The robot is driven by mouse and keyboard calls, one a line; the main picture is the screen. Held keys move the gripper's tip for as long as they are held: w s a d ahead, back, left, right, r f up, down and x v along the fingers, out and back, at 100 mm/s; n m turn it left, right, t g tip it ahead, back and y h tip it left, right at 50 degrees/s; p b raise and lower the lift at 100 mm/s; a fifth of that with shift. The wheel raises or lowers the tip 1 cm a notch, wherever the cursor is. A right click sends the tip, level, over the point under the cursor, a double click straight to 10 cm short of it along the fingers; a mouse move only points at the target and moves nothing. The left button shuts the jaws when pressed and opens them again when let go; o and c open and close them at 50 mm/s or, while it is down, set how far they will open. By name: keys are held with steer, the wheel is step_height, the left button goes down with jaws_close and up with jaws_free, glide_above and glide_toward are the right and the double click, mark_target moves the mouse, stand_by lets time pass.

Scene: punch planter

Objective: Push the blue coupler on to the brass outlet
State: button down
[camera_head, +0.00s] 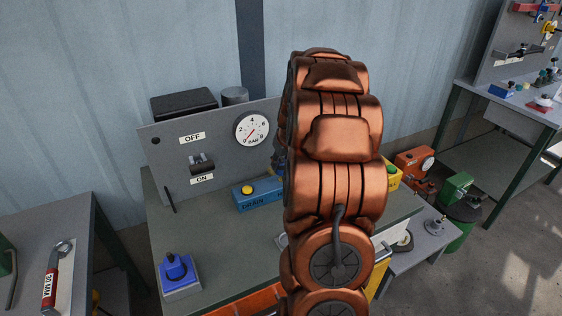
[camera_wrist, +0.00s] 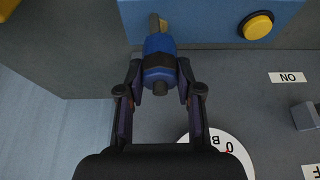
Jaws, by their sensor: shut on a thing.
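My gripper (camera_wrist: 160,78) is shut on the blue coupler (camera_wrist: 158,46) in the wrist view, with a dark finger on each side. The coupler is blue with a black band around its middle. The brass outlet (camera_wrist: 154,22) shows just beyond the coupler's far end, in line with it, against a blue box. The two look very close or meeting; I cannot tell whether the coupler is on the outlet. In the head view my copper-coloured arm hides most of the gripper, the coupler and the outlet.
The blue DRAIN box (camera_head: 257,194) with a yellow button stands on the bench before a grey panel (camera_head: 218,165). The panel carries a dial gauge (camera_head: 252,129) and an ON/OFF switch (camera_head: 201,163). A blue fixture (camera_head: 175,267) sits at the bench's front left.

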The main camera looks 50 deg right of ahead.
steer(key=shift+f+b, duration=0.45)
steer(key=shift+f, duration=0.25)
steer(key=c, duration=0.7)
jaws_free()
steer(key=shift+r, duration=0.1)
steer(key=v, duration=1.2)
steer(key=shift+a, duration=0.15)
